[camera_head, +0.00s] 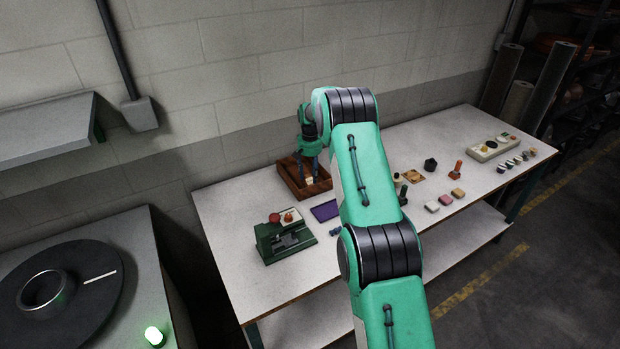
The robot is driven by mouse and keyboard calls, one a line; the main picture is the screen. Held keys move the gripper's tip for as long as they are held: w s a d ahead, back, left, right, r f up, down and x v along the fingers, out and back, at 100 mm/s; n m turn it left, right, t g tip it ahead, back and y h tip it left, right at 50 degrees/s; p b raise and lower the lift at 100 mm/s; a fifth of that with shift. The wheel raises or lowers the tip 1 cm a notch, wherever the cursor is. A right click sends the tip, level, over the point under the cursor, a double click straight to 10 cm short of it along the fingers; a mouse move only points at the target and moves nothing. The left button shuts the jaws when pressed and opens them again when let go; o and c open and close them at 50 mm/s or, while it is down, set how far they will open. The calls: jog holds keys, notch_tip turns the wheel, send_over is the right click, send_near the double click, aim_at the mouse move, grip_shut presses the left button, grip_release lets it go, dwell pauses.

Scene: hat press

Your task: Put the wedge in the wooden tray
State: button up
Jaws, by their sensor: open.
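The wooden tray (290,182) is a dark brown open box near the back left of the table, against the wall. My gripper (308,174) points down into the tray and is open. A small pale piece (309,181) shows inside the tray, just below the fingertips. It may be the wedge, but it is too small to tell its shape or whether the fingers touch it. My arm hides part of the table to the right of the tray.
A green press-like device (285,240) stands in front of the tray, with a purple pad (324,211) beside it. Several small blocks lie right of my arm, including a pink one (458,193). A control box (492,148) stands at the far right.

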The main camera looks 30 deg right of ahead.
aim_at(310, 180)
notch_tip(310, 180, up, 10)
jog(key=p, duration=0.1)
jog(key=shift+f, duration=0.25)
dwell(0.4)
jog(key=shift+r, duration=0.1)
